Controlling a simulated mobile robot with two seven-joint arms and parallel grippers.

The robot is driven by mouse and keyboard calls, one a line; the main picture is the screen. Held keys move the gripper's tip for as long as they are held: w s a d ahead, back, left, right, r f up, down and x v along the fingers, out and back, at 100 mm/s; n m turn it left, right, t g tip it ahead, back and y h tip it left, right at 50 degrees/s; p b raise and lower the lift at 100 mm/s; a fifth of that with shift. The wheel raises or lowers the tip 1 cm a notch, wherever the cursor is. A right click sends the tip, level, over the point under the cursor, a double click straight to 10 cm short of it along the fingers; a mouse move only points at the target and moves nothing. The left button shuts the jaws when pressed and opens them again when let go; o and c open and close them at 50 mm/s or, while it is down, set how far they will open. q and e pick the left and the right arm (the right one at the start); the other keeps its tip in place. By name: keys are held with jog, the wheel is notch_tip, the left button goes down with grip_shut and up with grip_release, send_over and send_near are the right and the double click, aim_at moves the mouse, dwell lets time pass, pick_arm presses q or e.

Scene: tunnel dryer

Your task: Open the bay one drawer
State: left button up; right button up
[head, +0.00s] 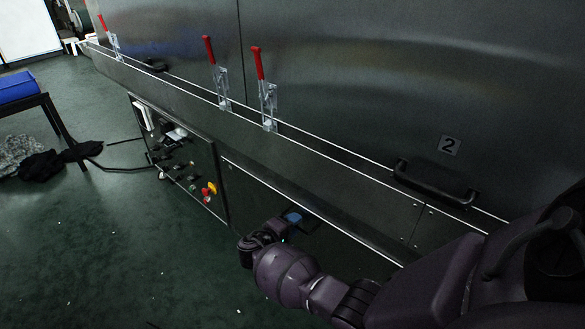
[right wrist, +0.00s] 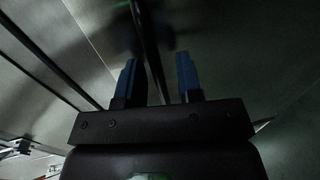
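A large grey metal drawer front (head: 360,90) carries a "2" label (head: 450,145) and a black bar handle (head: 435,183). Another dark handle (head: 155,65) sits on the front further left; no "1" label is visible. My right gripper (head: 290,220) is in front of the lower cabinet panel (head: 250,195), its blue fingertip near that panel. In the right wrist view the right gripper (right wrist: 158,75) has its two blue fingers apart, with a dark bar (right wrist: 149,45) running between them. I cannot tell whether they touch it. My left gripper is not in view.
Red-handled toggle clamps (head: 262,85) stand along the ledge (head: 180,95). A control panel (head: 185,160) with buttons is at the lower left. A blue item (head: 18,87) lies on a bench, with dark cloth (head: 42,165) on the floor. The green floor in front is open.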

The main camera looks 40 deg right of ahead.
grip_shut()
jog(key=shift+a, duration=0.1)
dwell(0.3)
